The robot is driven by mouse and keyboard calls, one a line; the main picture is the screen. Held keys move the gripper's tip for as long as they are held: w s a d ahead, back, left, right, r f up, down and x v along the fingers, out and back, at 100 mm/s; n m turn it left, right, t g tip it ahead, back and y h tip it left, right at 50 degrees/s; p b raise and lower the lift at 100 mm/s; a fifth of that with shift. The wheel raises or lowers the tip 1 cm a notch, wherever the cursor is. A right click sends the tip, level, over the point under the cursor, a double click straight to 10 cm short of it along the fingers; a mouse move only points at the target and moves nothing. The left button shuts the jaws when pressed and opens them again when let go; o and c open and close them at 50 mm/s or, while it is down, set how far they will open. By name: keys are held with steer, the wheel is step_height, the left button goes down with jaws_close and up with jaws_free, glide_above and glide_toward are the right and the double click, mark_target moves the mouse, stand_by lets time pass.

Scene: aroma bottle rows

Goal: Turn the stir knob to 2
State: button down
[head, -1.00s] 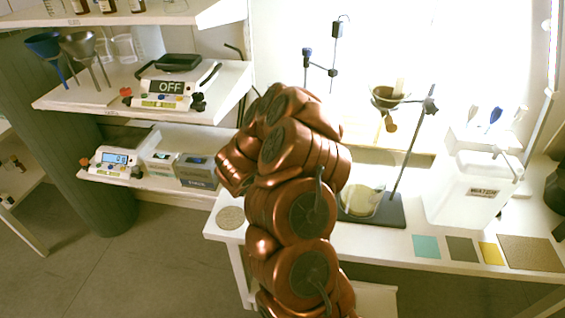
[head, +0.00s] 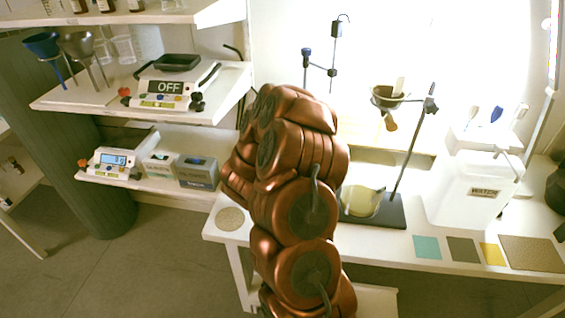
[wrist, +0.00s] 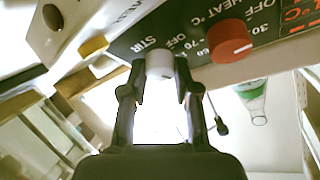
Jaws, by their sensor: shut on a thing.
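The white stir knob (wrist: 160,64) sits beside the word STIR on a dark control panel (wrist: 196,32) in the wrist view. My gripper (wrist: 161,76) is shut on this knob, with one dark finger on each side of it. The gripper's hold covers part of the knob, and I cannot read its setting. In the head view my copper-coloured arm covers the middle of the picture, and neither the gripper nor the stir knob shows there.
A red heat knob (wrist: 229,42) is right of the stir knob, and a yellow part (wrist: 93,46) is to its left. A white bench holds a stand with a beaker (head: 362,201) and a white jug (head: 470,190). Shelves at left carry a device reading OFF (head: 170,87).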

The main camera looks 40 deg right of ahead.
steer(key=shift+f, duration=0.1)
steer(key=c, duration=0.8)
jaws_free()
steer(key=shift+c, duration=0.2)
steer(key=shift+r, duration=0.2)
step_height(320, 180, up, 10)
steer(key=shift+f, duration=0.15)
